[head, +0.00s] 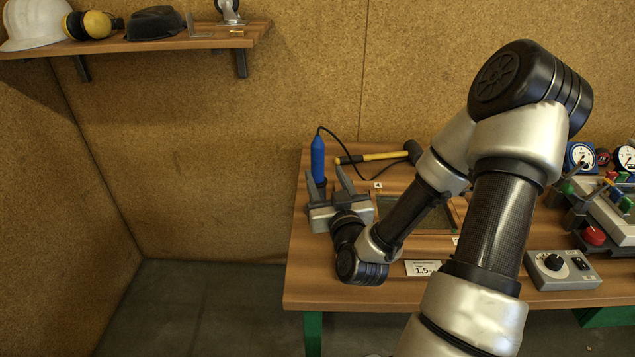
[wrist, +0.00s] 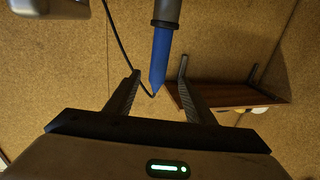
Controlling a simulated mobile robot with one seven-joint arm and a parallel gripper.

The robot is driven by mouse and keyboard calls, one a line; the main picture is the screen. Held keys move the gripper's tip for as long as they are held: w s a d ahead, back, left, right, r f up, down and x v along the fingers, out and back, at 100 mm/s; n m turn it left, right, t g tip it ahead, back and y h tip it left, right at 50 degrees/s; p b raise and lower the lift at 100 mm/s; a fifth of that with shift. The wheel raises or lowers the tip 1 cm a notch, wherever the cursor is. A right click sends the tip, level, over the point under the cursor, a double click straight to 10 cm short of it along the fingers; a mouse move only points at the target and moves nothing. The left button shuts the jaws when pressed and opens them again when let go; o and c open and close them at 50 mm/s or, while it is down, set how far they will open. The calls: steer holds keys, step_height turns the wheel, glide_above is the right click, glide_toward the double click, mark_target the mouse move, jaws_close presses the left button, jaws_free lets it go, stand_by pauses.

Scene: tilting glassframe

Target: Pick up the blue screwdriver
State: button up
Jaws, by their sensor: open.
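The blue screwdriver (head: 318,160) stands upright near the left back of the workbench, with a black cable at its top end. In the wrist view the blue screwdriver (wrist: 161,52) hangs tapered end down in the picture, with a dark collar and grey part above it. My gripper (head: 325,172) is open beside the screwdriver, its fingers pointing up and away toward it. In the wrist view my gripper's fingers (wrist: 160,70) appear on either side of the blue part. I see no clear contact. The screwdriver's lower end is partly hidden behind my gripper in the head view.
A hammer with a yellow handle (head: 372,157) lies behind, and the black cable (head: 345,144) runs near it. A control box (head: 563,270) and gauges (head: 581,155) are at the right. A wall shelf (head: 140,42) holds a helmet and earmuffs. The floor left of the workbench (head: 300,285) is clear.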

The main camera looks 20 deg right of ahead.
mark_target(318, 160)
steer(key=w, duration=0.5)
steer(key=w+d, duration=0.1)
steer(key=w, duration=0.4)
steer(key=w+d+p, duration=0.1)
steer(key=w, duration=0.2)
steer(key=shift+w+d, duration=0.1)
steer(key=shift+w, duration=0.1)
steer(key=shift+r, duration=0.15)
jaws_close()
steer(key=shift+r, duration=0.1)
